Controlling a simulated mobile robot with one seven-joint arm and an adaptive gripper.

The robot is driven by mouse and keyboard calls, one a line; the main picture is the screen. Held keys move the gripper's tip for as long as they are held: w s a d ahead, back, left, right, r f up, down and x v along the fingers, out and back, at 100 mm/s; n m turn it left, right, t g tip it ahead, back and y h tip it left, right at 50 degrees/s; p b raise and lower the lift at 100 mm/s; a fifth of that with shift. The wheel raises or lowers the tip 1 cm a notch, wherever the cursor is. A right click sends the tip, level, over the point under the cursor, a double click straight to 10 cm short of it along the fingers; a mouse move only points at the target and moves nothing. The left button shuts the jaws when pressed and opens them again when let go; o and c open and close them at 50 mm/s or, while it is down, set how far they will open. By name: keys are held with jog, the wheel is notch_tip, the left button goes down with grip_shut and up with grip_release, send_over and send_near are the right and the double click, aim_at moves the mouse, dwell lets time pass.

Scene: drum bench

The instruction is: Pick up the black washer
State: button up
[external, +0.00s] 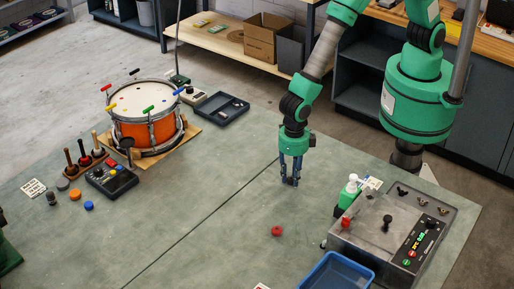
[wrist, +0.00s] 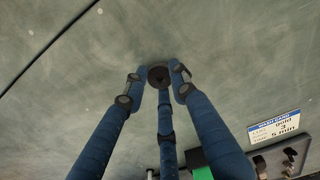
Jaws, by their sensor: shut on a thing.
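The black washer (wrist: 159,76) is a dark round piece with a hole, seen between the fingertips in the wrist view. My gripper (wrist: 159,80) has blue fingers closed around it from both sides, with a third finger below in the picture. In the external view my gripper (external: 290,181) points straight down over the grey-green bench, left of the green bottle.
A red knob-like piece (external: 277,231) lies on the bench nearer the front. A metal machine (external: 385,235) with buttons, a green bottle (external: 347,193) and a blue tray (external: 338,274) stand to the right. An orange drum (external: 146,130) stands at the left.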

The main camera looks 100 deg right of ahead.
aim_at(291, 179)
jog(key=shift+r, duration=0.15)
jog(key=shift+r, duration=0.55)
notch_tip(291, 179, up, 2)
jog(key=shift+r, duration=0.1)
jog(key=s+d, duration=0.2)
jog(key=s, duration=0.2)
jog(key=s+d+r, duration=0.1)
jog(key=s+d, duration=0.2)
jog(key=s, duration=0.2)
jog(key=s+d, duration=0.3)
jog(key=s, duration=0.1)
jog(key=shift+s+r, duration=0.2)
jog(key=shift+s, duration=0.2)
